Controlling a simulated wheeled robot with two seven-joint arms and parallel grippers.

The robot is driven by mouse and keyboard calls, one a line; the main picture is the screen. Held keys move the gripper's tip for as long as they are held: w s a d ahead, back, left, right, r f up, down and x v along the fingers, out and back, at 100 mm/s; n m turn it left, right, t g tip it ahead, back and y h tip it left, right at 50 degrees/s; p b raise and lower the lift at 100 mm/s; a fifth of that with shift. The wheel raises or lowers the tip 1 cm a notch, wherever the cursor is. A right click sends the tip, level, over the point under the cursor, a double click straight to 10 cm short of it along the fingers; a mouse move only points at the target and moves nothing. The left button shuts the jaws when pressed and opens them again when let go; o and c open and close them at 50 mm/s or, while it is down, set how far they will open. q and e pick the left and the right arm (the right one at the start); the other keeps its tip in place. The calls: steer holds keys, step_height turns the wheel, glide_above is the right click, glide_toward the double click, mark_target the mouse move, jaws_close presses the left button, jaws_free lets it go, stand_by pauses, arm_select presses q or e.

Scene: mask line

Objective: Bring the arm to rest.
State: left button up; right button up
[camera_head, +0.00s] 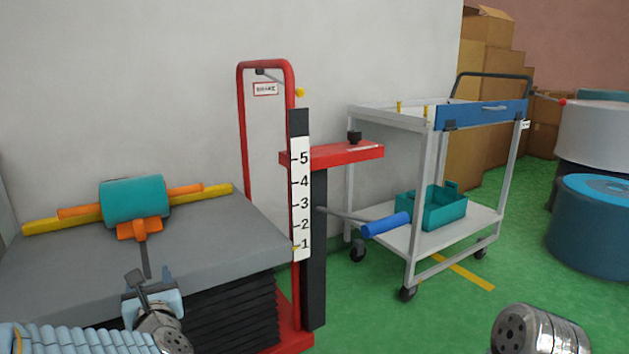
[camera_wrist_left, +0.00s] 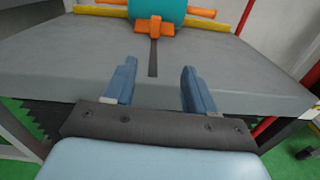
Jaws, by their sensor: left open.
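My left gripper (camera_head: 138,281) is at the lower left of the head view, over the near part of a grey platform (camera_head: 215,240). A dark strip (camera_wrist_left: 153,58) runs from the clamp toward the gripper. My right gripper is not in view.
The platform belongs to a red lift with a numbered post (camera_head: 301,200) and a red arm (camera_head: 345,154). A white trolley (camera_head: 450,220) carries a teal bin (camera_head: 445,208). Blue drums (camera_head: 590,225) and cardboard boxes (camera_head: 485,60) stand at the right. Green floor is open between.

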arm_select(q)
steer(key=s+d+f+m+g+h, duration=0.1)
steer(key=d+f+m+g+h, duration=0.4)
steer(key=f+m, duration=0.8)
steer(key=s+d+f+m+g+h, duration=0.15)
steer(key=d+f+m+h, duration=0.25)
steer(key=d+f+m, duration=0.9)
steer(key=s+d+f+m+g+h, duration=0.3)
steer(key=s+f+m+g, duration=0.5)
steer(key=s+f+m, duration=0.85)
step_height(320, 180, up, 10)
steer(key=s+n+h+p, duration=0.1)
steer(key=s+n+p, duration=0.2)
steer(key=p, duration=1)
steer(key=shift+a+r, duration=0.2)
steer(key=shift+a, duration=0.15)
